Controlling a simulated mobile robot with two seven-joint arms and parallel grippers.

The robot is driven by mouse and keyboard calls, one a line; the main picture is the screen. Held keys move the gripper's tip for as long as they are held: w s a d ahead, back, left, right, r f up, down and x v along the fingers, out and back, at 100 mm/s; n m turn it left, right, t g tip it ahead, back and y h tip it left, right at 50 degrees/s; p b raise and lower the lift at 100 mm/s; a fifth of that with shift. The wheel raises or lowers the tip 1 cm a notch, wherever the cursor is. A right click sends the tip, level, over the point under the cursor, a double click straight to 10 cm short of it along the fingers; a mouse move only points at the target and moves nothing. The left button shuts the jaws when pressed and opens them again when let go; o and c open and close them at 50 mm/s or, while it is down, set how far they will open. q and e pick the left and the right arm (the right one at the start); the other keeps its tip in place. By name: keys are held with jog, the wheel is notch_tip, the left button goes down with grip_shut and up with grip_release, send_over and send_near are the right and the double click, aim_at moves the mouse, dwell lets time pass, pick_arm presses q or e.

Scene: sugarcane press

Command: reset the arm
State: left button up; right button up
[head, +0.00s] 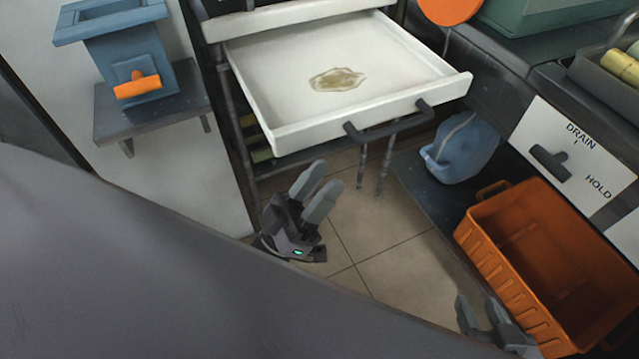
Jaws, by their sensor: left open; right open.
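My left gripper (316,191) is in the middle of the head view, in front of and below the white drawer, with its grey fingers pointing up. It is open and holds nothing. My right gripper (478,309) is at the bottom right, beside the orange crate. It is open, and nothing shows between its fingers. Parts of both arms are hidden by the frame edge and by a large grey surface at the lower left.
The white drawer (285,75) is pulled out, with a yellowish puddle (337,79) on it and a dark handle (390,124). An orange crate (487,262), a blue sack (462,150) and a DRAIN/HOLD panel (543,131) are right. A blue box (125,60) stands on a shelf (180,105).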

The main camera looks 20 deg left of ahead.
pick_arm(q)
jog(key=shift+s+a, duration=0.25)
jog(key=shift+s, duration=0.15)
pick_arm(e)
jog(key=shift+s+a, duration=0.25)
jog(key=shift+s, duration=0.25)
pick_arm(q)
jog(key=s+f+g+y, duration=0.5)
jog(key=f+g+y, duration=0.4)
jog(key=f+g, duration=0.3)
jog(key=s+a+r+y+p, duration=0.1)
jog(key=a+r+p, duration=0.2)
jog(key=r+p, duration=0.4)
jog(key=s+a+r+y+p, duration=0.1)
jog(key=a+r+p, duration=0.2)
jog(key=p, duration=1.4)
notch_tip(320, 180, up, 4)
jog(key=shift+s+r+g, duration=0.25)
jog(key=shift+g, duration=0.15)
pick_arm(e)
jog(key=s+d+r+h, duration=0.1)
jog(key=d+r, duration=0.1)
jog(key=r, duration=0.5)
jog(key=s+d+r+m+g, duration=0.1)
jog(key=s+d+r, duration=0.1)
jog(key=r, duration=0.5)
jog(key=shift+d+r+h, duration=0.15)
jog(key=shift+d+h, duration=0.25)
jog(key=shift+d, duration=0.3)
